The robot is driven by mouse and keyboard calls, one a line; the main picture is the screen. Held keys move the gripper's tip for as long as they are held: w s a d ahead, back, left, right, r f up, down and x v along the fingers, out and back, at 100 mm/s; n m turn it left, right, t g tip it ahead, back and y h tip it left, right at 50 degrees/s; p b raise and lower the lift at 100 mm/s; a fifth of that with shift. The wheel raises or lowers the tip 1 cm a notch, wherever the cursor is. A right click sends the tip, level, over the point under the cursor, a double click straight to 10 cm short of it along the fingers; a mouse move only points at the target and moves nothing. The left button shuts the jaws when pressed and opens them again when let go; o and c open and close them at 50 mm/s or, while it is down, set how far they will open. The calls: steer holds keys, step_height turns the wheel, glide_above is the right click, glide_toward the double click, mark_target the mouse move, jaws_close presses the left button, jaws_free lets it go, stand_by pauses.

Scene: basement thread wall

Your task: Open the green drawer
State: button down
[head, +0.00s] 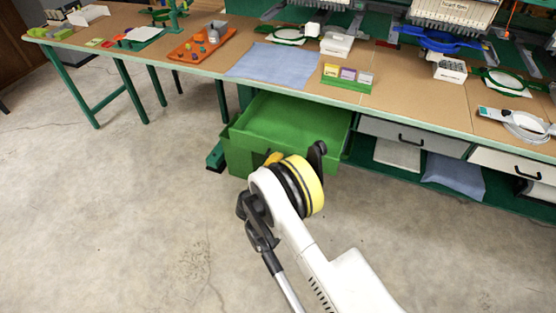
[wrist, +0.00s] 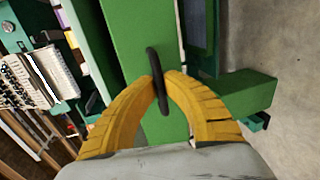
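The green drawer (head: 250,148) is pulled well out from under the workbench, and its inside shows empty in the head view. Its green front (wrist: 140,35) fills the middle of the wrist view. The black bar handle (wrist: 153,60) on that front lies between the yellow fingertips of my gripper (wrist: 161,84). The fingers are closed in on the handle from both sides. In the head view my arm hides most of the drawer front and the handle, and only a bit of a yellow finger (head: 273,158) shows.
The workbench (head: 210,68) above carries a blue cloth (head: 275,66), an orange tray (head: 202,42) and a green box of cards (head: 347,78). Grey drawers (head: 415,136) with black handles are at the right. The concrete floor (head: 130,200) in front is clear.

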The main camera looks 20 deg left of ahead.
steer(key=c, duration=1.5)
jaws_free()
steer(key=shift+r, duration=0.1)
step_height(320, 180, up, 10)
steer(key=shift+f, duration=0.1)
